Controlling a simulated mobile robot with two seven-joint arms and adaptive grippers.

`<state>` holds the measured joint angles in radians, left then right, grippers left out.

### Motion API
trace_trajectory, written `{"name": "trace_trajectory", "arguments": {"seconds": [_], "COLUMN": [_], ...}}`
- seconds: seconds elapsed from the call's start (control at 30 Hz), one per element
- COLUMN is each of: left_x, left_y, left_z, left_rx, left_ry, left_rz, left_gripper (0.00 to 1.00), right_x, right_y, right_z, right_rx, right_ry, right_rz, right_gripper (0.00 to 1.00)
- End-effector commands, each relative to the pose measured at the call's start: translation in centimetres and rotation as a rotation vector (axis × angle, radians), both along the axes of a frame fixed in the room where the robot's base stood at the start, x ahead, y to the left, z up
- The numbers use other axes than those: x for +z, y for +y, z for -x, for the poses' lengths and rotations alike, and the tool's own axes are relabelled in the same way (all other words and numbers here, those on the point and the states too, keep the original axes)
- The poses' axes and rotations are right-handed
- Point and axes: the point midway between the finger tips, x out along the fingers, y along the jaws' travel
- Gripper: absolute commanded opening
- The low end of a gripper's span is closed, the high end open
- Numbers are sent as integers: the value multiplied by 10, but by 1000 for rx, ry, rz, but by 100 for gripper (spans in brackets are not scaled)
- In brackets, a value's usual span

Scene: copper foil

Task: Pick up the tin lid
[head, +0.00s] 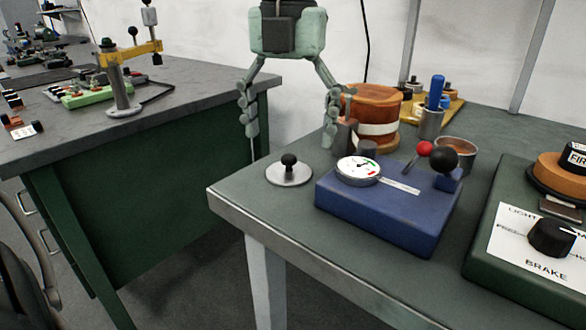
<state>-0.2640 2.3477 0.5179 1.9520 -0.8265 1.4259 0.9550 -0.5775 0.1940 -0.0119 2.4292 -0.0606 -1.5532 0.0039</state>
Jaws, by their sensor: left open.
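The tin lid (288,175) is a round, flat silver disc with a black knob on top. It lies flat near the left corner of the grey-green table (340,250), in the head view. My left gripper (290,140) is pale green, with its two fingers spread wide, pointing down. It is above and behind the lid, open and empty, and apart from it. Its right finger overlaps the view of a wooden drum. My right gripper is out of view.
A blue box (385,215) with a dial and levers stands right of the lid. Behind are the wooden drum (378,103), a copper-coloured cup (455,153) and a blue-handled tool (435,92). A green control box (530,240) is at right. Another bench (190,88) stands left across a gap.

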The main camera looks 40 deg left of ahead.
Motion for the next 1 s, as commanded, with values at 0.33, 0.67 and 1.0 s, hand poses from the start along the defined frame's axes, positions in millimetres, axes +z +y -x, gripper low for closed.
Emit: {"name": "trace_trajectory", "arguments": {"seconds": [0.33, 0.67, 1.0], "left_x": [-45, -48, -48], "left_y": [5, 5, 5], "left_z": [-4, -5, -5], "left_rx": [0, 1, 1], "left_ry": [0, -3, -2], "left_rz": [2, 2, 2], "left_gripper": [84, 76, 34], "right_x": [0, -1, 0], "right_y": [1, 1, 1], "right_z": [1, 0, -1], "right_rx": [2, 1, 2], "right_ry": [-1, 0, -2], "right_rz": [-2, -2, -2], "right_gripper": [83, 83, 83]}}
